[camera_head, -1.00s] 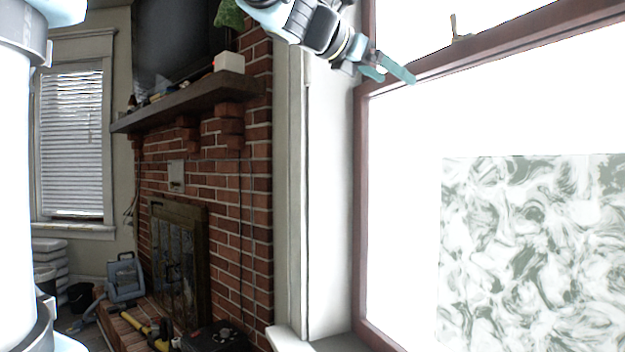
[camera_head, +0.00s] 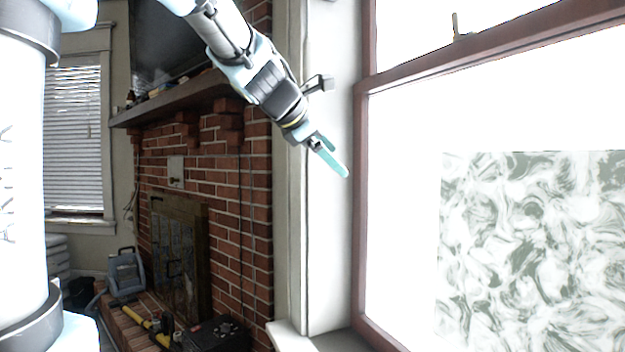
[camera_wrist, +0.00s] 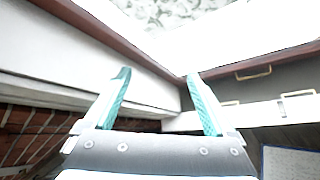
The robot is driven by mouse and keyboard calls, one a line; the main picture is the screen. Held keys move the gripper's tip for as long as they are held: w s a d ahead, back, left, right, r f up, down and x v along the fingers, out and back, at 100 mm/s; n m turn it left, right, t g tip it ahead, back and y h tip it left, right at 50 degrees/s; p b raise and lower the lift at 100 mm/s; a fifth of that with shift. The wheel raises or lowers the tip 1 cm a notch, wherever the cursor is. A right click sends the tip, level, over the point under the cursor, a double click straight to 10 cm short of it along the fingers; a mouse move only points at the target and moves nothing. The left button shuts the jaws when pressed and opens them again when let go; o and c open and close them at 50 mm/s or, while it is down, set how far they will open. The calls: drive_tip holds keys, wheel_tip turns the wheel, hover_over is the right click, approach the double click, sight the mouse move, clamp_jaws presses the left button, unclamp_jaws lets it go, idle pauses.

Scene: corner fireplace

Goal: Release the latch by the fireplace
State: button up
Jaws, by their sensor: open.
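A small brass-coloured latch (camera_head: 457,27) stands upright on the brown meeting rail of the window at the upper right of the head view. My gripper (camera_head: 334,160) is in front of the white window trim, below and to the left of the latch, well apart from it. Its teal fingers point down and to the right. In the wrist view my gripper (camera_wrist: 157,76) is open, with nothing between the fingers. I cannot make out the latch in the wrist view.
The brown window frame (camera_head: 362,220) stands right of my gripper. The brick fireplace (camera_head: 225,180) and its dark mantel (camera_head: 185,100) are to the left. A yellow-handled tool (camera_head: 145,323) lies on the hearth. The wrist view shows brass loop handles (camera_wrist: 298,93) at right.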

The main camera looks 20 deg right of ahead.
drive_tip(key=w+a+f+m+y, duration=0.1)
drive_tip(key=a+f, duration=0.3)
drive_tip(key=f, duration=0.1)
drive_tip(key=shift+f+m+y, duration=0.25)
drive_tip(key=shift+m+y, duration=0.05)
drive_tip(key=shift+d, duration=0.1)
